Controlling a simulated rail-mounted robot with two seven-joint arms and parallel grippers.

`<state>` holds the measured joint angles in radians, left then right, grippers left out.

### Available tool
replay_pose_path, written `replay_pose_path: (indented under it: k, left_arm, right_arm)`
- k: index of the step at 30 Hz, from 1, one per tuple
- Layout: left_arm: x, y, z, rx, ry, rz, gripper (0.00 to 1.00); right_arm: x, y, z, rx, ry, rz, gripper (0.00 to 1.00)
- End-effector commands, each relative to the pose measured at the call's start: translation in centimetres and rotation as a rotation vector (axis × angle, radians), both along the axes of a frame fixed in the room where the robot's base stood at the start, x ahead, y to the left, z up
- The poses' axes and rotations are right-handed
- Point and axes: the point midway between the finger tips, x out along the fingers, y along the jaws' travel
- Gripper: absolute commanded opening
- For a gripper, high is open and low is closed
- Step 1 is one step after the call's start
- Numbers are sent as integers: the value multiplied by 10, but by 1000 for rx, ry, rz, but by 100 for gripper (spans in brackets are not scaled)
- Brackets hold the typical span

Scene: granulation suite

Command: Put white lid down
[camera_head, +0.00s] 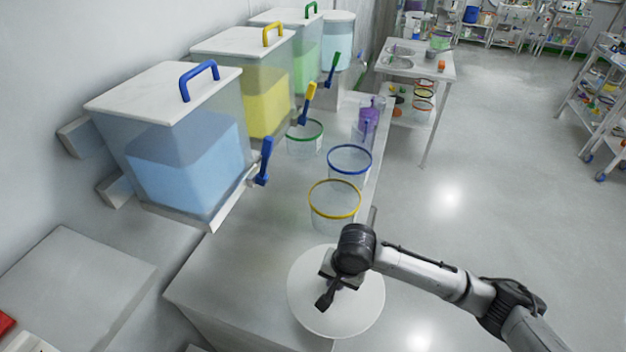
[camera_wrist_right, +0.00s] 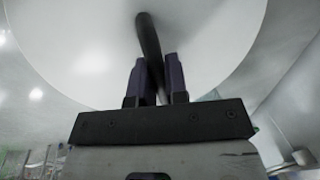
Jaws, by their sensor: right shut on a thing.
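The white lid (camera_head: 362,308) is a round flat disc at the near end of the bench in the head view. It reaches past the bench's right edge in the picture. In the right wrist view the lid (camera_wrist_right: 220,40) fills the upper part, with a dark bar handle (camera_wrist_right: 149,38) across it. My right gripper (camera_head: 330,288) is over the lid. Its two fingers (camera_wrist_right: 155,80) are closed on the handle. I cannot tell whether the lid touches the bench or hangs just above it. My left gripper is not in view.
On the bench (camera_head: 245,265) stand clear containers with yellow (camera_head: 334,205), blue (camera_head: 349,165) and green (camera_head: 305,138) rims. Large bins of blue (camera_head: 185,165), yellow (camera_head: 266,105) and green contents line the wall, with taps. Bare bench lies left of the lid; open floor lies right.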

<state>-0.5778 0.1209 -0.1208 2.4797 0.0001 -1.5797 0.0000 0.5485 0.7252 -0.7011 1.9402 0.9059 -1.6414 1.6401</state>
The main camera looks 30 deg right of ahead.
Motion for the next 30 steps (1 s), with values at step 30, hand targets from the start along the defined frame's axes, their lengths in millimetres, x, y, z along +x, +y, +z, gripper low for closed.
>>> replay_pose_path:
  k: [30]
  left_arm:
    - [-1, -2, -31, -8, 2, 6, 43]
  right_arm:
    - [101, 58, -71, 2, -1, 21, 0]
